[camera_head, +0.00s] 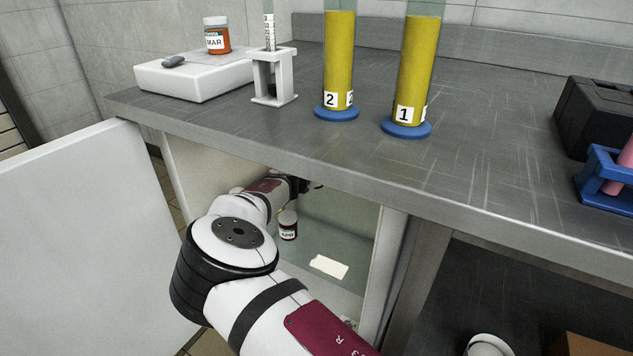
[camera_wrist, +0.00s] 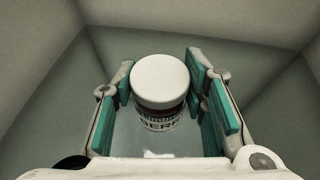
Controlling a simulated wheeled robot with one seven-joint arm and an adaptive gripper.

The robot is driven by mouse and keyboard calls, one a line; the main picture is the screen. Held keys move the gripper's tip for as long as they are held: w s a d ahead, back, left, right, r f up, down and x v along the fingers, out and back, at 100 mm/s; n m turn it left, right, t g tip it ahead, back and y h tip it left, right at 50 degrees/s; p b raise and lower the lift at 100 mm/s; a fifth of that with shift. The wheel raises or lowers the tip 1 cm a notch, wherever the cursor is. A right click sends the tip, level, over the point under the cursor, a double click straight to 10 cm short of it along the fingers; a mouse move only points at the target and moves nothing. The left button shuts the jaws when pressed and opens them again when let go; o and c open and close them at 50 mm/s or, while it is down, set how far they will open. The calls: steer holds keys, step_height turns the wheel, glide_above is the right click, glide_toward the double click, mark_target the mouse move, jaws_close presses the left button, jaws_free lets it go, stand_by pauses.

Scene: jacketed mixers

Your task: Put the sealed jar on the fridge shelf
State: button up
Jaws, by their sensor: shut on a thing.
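The jar (camera_wrist: 160,82) has a white lid on it, dark red contents and a white label with dark print. In the wrist view it stands between the green pads of my gripper (camera_wrist: 163,72), which is shut on it. In the head view the jar (camera_head: 288,226) shows upright inside the open fridge under the counter, below the end of my arm. The fridge shelf (camera_head: 340,235) looks glassy and pale green. I cannot tell whether the jar's base touches it. My fingers are mostly hidden in the head view.
The fridge door (camera_head: 85,235) stands open at the left. The counter (camera_head: 300,135) overhangs my arm. On it are a white scale (camera_head: 195,78) with an orange-red jar (camera_head: 216,36), a small rack (camera_head: 273,78) and two yellow cylinders (camera_head: 338,65). A white card (camera_head: 328,266) lies low in the fridge.

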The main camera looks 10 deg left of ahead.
steer(key=shift+f+b, duration=1.1)
steer(key=shift+f, duration=0.65)
steer(key=o, duration=1.4)
steer(key=p+v, duration=0.4)
steer(key=v, duration=0.8)
